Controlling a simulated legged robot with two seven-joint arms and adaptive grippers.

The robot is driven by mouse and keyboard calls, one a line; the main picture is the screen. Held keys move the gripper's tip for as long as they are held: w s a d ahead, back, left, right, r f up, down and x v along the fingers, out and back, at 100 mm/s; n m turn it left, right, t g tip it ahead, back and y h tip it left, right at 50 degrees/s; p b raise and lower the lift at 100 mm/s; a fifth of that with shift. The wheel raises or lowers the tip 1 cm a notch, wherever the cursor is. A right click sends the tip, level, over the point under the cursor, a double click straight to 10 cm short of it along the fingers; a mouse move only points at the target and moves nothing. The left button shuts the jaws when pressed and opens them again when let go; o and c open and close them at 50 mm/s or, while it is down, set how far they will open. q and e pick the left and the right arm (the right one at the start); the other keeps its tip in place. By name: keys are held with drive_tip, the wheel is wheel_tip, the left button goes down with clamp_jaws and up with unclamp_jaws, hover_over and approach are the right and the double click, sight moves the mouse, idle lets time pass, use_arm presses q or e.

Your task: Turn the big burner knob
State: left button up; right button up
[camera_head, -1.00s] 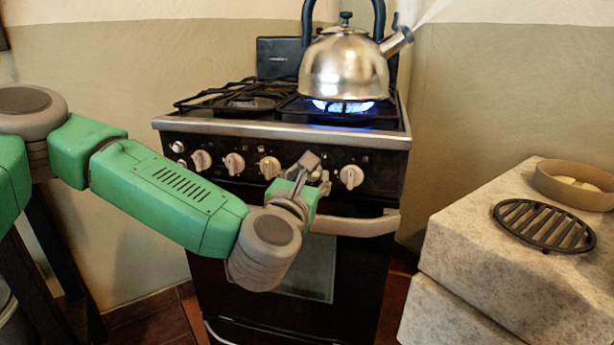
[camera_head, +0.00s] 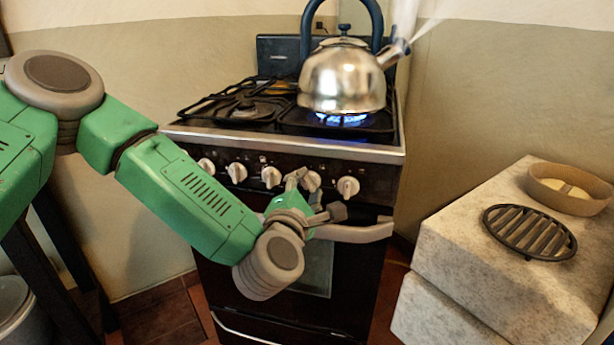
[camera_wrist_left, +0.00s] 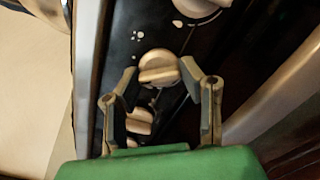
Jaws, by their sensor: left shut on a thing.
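A row of pale burner knobs (camera_head: 271,177) runs along the dark front panel of the stove (camera_head: 262,280). My left gripper (camera_head: 316,194) is at the knob second from the right (camera_head: 311,180). In the left wrist view, the two fingers of my left gripper (camera_wrist_left: 160,72) are on either side of this knob (camera_wrist_left: 157,66), shut on it. The finger contacts are partly hard to make out. The rightmost knob (camera_head: 348,187) stands free beside the gripper. My right gripper is not in view.
A steaming metal kettle (camera_head: 342,79) sits over a lit blue flame (camera_head: 343,119). The oven handle (camera_head: 352,232) runs just below my gripper. A stone counter (camera_head: 475,262) at right bears a round grate (camera_head: 530,232) and a tan bowl (camera_head: 570,188).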

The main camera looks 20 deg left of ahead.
use_arm(q)
drive_tip(key=m+p, duration=0.3)
drive_tip(key=m, duration=0.1)
drive_tip(key=shift+r, duration=0.1)
drive_tip(key=shift+m+p, duration=0.7)
drive_tip(key=shift+m, duration=0.7)
drive_tip(key=shift+f, duration=0.25)
drive_tip(key=o, duration=1.1)
drive_tip(key=shift+d, duration=0.1)
drive_tip(key=shift+o, duration=0.2)
drive_tip(key=shift+w, duration=0.1)
drive_tip(key=shift+r, duration=0.1)
drive_tip(key=s, duration=1.2)
drive_tip(key=shift+d, duration=0.4)
